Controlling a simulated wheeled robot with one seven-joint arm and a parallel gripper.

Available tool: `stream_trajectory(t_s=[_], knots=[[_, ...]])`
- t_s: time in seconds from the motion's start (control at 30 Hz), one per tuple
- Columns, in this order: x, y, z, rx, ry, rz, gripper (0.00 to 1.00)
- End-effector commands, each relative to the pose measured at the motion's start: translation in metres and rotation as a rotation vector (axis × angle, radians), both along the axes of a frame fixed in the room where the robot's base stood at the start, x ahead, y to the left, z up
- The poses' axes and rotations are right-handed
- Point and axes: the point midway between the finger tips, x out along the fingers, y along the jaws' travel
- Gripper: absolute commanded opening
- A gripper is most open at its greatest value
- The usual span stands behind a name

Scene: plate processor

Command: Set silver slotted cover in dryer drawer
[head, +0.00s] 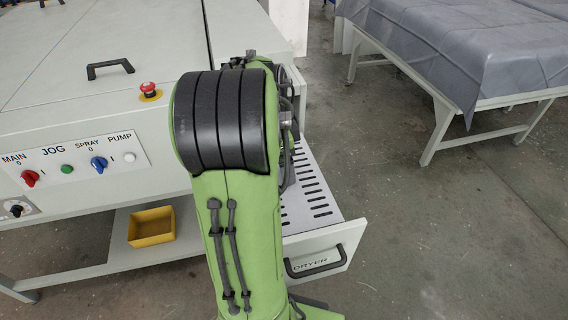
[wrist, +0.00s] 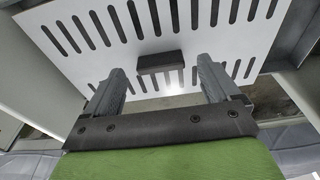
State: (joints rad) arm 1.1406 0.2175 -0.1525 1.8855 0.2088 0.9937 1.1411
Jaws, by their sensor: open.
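The silver slotted cover (head: 312,190) shows in the head view as a pale plate with dark slots, inside the outline of the pulled-out dryer drawer (head: 318,262). My arm hides its left part. In the wrist view the cover (wrist: 75,58) fills the upper half, with rows of slots and a small black grip block (wrist: 160,62). I cannot tell whether it lies fully flat. My gripper (wrist: 162,72) is open, its two fingers apart on either side of the block, with clear space between fingers and block. The head view hides my gripper behind my arm.
The grey-white machine (head: 100,100) stands at left, with knobs, a red stop button (head: 148,89) and a black handle (head: 110,68). A yellow bin (head: 151,227) sits on its lower shelf. A covered table (head: 480,50) stands back right. The floor right of the drawer is clear.

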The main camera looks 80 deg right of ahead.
Motion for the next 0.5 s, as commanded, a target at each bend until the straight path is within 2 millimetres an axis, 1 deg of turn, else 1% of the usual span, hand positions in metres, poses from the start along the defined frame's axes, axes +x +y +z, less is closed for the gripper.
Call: stream_trajectory(t_s=[0.03, 0.2, 0.33, 0.4, 0.5], knots=[[0.003, 0.001, 0.020, -0.005, -0.003, 0.003, 0.89], [0.009, 0.004, 0.067, -0.005, -0.002, 0.002, 0.89], [0.012, 0.006, 0.091, -0.002, -0.001, 0.002, 0.89], [0.013, 0.007, 0.097, -0.001, -0.001, 0.002, 0.89], [0.013, 0.008, 0.100, 0.000, -0.001, 0.002, 0.89]])
